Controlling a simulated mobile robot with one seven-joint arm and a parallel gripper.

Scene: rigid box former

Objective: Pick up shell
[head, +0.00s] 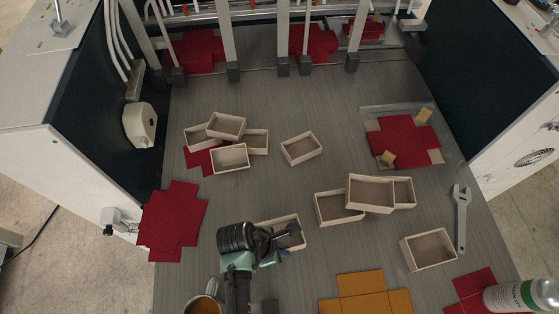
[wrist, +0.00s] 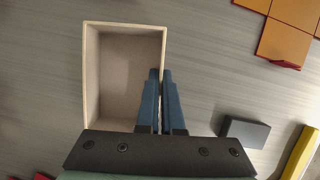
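The shell is a shallow open-topped box with pale rims and a grey-brown inside. In the wrist view this shell (wrist: 122,75) lies below my gripper (wrist: 161,72), with its open side facing the camera. The two blue fingers are close together at the shell's right wall, one inside it and one outside, and look shut on that wall. In the head view the same shell (head: 287,222) is partly hidden behind my gripper (head: 291,236). Several similar shells (head: 301,148) lie on the grey table, some stacked or leaning together.
Red flat blanks (head: 172,220) lie at the left, another red blank (head: 405,138) at the right, and orange blanks (head: 365,295) at the front. A wrench (head: 461,215) and a bottle (head: 522,296) are at the right. A mug (head: 203,306) stands near my arm. Machine posts (head: 283,40) line the back.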

